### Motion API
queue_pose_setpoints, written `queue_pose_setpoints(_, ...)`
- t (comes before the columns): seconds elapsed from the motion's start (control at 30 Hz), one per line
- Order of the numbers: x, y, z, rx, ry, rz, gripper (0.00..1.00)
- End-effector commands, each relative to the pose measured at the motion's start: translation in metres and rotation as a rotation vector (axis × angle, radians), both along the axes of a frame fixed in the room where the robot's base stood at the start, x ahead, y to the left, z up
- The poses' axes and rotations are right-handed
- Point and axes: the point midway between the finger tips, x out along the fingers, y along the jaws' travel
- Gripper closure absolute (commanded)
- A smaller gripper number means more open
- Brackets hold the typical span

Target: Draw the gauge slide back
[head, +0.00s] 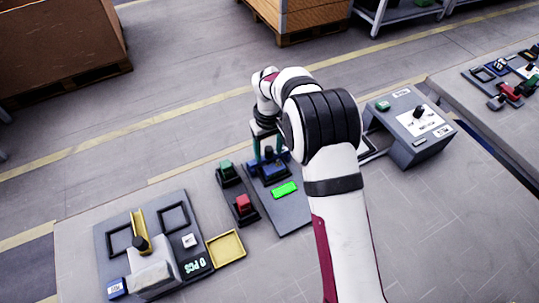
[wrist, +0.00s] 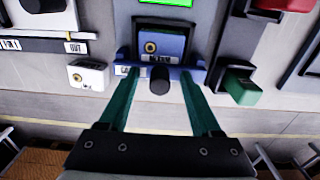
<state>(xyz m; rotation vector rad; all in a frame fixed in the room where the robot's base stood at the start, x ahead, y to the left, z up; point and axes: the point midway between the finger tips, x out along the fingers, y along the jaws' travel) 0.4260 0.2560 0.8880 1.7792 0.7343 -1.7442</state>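The gauge slide (wrist: 187,72) looks like a blue crosspiece with a round black knob (wrist: 159,80) at its middle, in front of a blue block with a brass-coloured round fitting. In the head view the blue slide (head: 272,172) sits at the far end of a dark grey panel, partly hidden by my gripper. My gripper (wrist: 155,73) is open, with one teal finger on each side of the knob and gaps between. The fingertips lie close to the blue crosspiece; I cannot tell whether they touch it. In the head view my gripper (head: 268,153) points down over the slide.
A green display (head: 284,190) lies on the panel. Left of it is a strip with green (head: 226,167) and red (head: 243,203) blocks. A grey control box (head: 408,128) stands to the right. A yellow tray (head: 226,247) and a fixture panel (head: 120,212) are at left.

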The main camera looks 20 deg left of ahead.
Motion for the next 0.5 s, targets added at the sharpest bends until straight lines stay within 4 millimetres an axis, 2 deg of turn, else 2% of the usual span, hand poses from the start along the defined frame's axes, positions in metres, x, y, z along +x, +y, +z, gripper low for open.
queue_pose_setpoints(0.03,-0.0047,-0.0069,-0.0114,-0.019,0.019,0.001,0.80)
queue_pose_setpoints(0.1,-0.0045,-0.0071,-0.0114,-0.019,0.019,0.001,0.91)
queue_pose_setpoints(0.5,-0.0058,-0.0100,-0.0114,-0.021,0.018,0.002,0.91)
